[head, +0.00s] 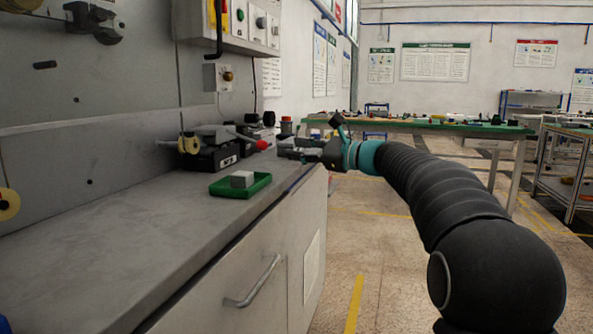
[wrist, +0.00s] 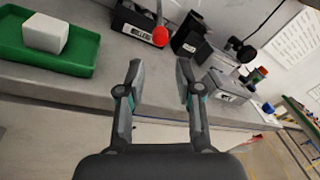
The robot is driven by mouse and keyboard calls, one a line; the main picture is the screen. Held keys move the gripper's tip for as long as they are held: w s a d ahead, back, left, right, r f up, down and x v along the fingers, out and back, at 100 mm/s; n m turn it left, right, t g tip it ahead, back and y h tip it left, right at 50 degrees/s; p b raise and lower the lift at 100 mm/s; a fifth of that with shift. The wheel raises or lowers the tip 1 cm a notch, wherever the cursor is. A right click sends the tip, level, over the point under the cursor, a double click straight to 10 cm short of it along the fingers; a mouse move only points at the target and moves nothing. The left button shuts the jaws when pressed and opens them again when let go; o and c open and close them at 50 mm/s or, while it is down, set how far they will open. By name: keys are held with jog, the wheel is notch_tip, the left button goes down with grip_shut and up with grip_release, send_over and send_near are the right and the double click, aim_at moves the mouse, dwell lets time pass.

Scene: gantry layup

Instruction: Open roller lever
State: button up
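The lever's red ball knob (head: 261,145) sticks out toward the right from a black labelled box (head: 210,155) on the grey bench. In the wrist view the red knob (wrist: 160,36) shows beyond the fingertips, in front of the black box (wrist: 135,28). My gripper (head: 290,148) is to the right of the knob, near the bench's front edge. In the wrist view my gripper (wrist: 158,72) is open, with a clear gap between its fingers and nothing in it. The knob appears apart from both fingers.
A green tray (head: 222,190) holding a pale block (head: 242,179) sits left of my gripper. Another black box (wrist: 190,36) and a grey box (wrist: 226,86) stand right of the knob. A control box (head: 245,20) hangs on the wall above. The near bench top is clear.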

jog(key=s+a+f+n+g+h+p, duration=0.1)
jog(key=s+f+n+h, duration=0.1)
jog(key=s, duration=0.5)
jog(key=shift+s+f+n+h, duration=0.25)
jog(key=shift+f+n+h, duration=0.05)
jog(key=shift+n, duration=0.2)
